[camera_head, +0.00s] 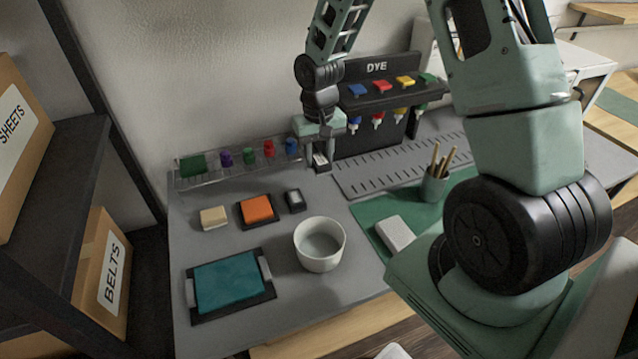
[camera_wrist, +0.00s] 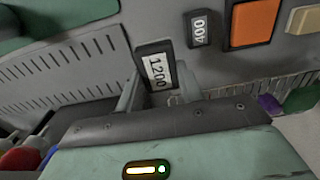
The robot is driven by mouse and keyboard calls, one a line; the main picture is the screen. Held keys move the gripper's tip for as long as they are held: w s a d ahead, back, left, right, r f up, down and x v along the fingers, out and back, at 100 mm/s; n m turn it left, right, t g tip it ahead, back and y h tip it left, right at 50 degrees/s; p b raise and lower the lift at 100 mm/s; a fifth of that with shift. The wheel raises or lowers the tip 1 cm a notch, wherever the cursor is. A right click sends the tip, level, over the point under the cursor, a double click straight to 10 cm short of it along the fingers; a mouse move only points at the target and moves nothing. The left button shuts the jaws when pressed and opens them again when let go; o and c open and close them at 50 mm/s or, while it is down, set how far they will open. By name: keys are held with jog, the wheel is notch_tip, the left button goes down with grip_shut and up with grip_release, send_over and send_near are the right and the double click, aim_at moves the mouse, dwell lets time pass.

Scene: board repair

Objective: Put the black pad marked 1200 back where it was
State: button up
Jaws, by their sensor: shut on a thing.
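The black pad marked 1200 (camera_wrist: 153,55) is between the two fingers of my gripper (camera_wrist: 157,90) in the wrist view, its white label facing the camera. In the head view my gripper (camera_head: 322,152) points down at the back of the bench, and the pad (camera_head: 320,161) shows at its fingertips. I cannot tell whether the pad touches the bench top. A similar dark pad marked 400 (camera_wrist: 198,27) lies apart from it on the bench; it also shows in the head view (camera_head: 294,200).
A clear rack (camera_head: 238,168) with coloured bottles stands left of my gripper, and the DYE stand (camera_head: 372,101) is close on the right. An orange block on a dark base (camera_head: 257,209), a cream block (camera_head: 213,217) and a white bowl (camera_head: 319,244) stand nearer the front.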

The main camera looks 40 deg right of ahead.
notch_tip(320, 180, down, 9)
jog(key=shift+f, duration=0.15)
dwell(0.4)
jog(key=o, duration=1.1)
jog(key=shift+f, duration=0.1)
